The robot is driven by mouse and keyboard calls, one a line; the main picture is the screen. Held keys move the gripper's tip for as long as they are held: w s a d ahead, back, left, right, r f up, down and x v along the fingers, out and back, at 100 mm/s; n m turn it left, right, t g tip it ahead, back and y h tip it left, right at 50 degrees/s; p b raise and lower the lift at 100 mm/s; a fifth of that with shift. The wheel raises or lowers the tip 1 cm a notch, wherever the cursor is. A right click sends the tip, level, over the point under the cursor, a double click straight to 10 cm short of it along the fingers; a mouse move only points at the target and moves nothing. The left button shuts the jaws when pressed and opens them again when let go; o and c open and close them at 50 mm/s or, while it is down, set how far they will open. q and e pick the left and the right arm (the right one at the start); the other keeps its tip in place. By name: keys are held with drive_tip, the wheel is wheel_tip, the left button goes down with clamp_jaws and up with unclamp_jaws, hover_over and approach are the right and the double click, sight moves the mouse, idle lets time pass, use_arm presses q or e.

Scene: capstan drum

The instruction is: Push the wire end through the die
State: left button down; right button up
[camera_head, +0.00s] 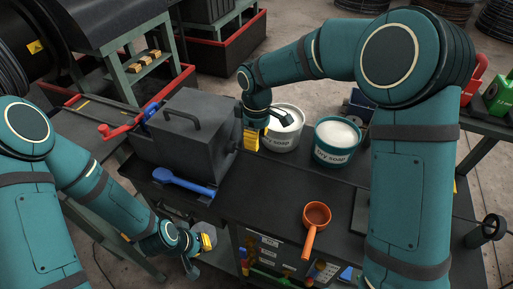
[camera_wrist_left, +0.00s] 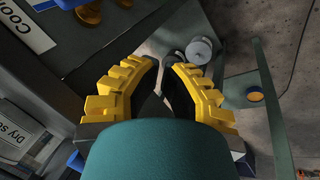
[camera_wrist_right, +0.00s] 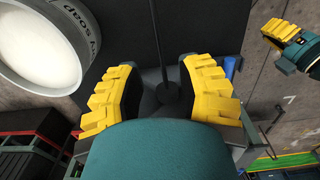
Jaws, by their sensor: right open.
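A dark grey box (camera_head: 186,127) with a top handle stands on the bench. My right gripper (camera_head: 251,140) points down beside its right side. In the right wrist view a thin dark rod, perhaps the wire (camera_wrist_right: 158,45), runs down to a small dark round piece (camera_wrist_right: 168,93), perhaps the die, between my open fingers (camera_wrist_right: 158,75). The fingers are apart from it on both sides. My left gripper (camera_head: 205,241) hangs low in front of the bench. In the left wrist view its fingers (camera_wrist_left: 161,68) are apart by a narrow gap, with nothing seen held.
A white tub (camera_head: 283,140) and a teal tub (camera_head: 337,155) of dry soap stand right of the box. A blue tool (camera_head: 184,182) lies in front of it. An orange ladle (camera_head: 315,217) lies on the dark bench. Red-handled lever (camera_head: 115,131) sits at left.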

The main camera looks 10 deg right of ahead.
wheel_tip(320, 180, up, 6)
idle(0.7)
